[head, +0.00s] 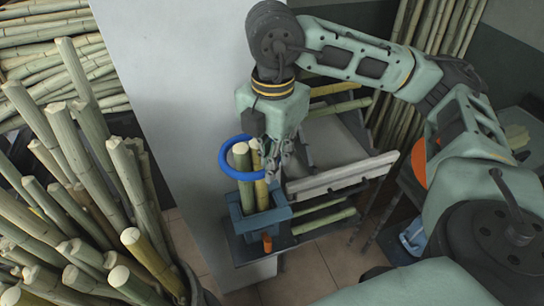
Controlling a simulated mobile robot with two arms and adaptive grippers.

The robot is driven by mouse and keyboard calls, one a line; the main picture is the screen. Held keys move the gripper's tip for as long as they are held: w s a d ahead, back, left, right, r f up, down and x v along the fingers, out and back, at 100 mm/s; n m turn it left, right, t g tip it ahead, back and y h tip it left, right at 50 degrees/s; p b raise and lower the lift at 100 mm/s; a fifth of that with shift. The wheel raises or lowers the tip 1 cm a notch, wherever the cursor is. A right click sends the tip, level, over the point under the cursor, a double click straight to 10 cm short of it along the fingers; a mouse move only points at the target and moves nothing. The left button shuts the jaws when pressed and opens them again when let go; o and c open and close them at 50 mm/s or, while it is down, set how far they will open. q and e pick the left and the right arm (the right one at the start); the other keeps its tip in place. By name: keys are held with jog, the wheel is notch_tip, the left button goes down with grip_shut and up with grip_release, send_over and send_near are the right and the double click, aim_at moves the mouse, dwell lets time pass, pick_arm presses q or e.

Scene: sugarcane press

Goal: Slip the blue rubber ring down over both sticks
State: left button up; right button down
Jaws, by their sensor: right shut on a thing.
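The blue rubber ring (225,163) is held level near the tops of two upright cane sticks. The left stick (246,192) and the right stick (261,193) stand side by side in a blue-grey square holder (265,218). Both stick tops appear inside the ring's outline, with its near edge crossing in front of them. The ring is well above the holder. My right gripper (272,168) is shut on the ring's right side, close beside the right stick. The fingers partly hide that side of the ring. My left gripper is not in view.
A pale wall panel (170,80) stands behind the holder. Many cut canes (75,190) fill the left side. A grey press tray (340,177) lies right of the holder, with cane pieces around it. A small orange part (267,242) sits at the holder's front.

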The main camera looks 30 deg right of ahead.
jog(key=c, duration=1.7)
grip_release()
jog(key=shift+o, duration=0.7)
jog(key=o, duration=0.3)
jog(key=shift+r, duration=0.15)
notch_tip(320, 180, up, 9)
jog(key=p, duration=0.6)
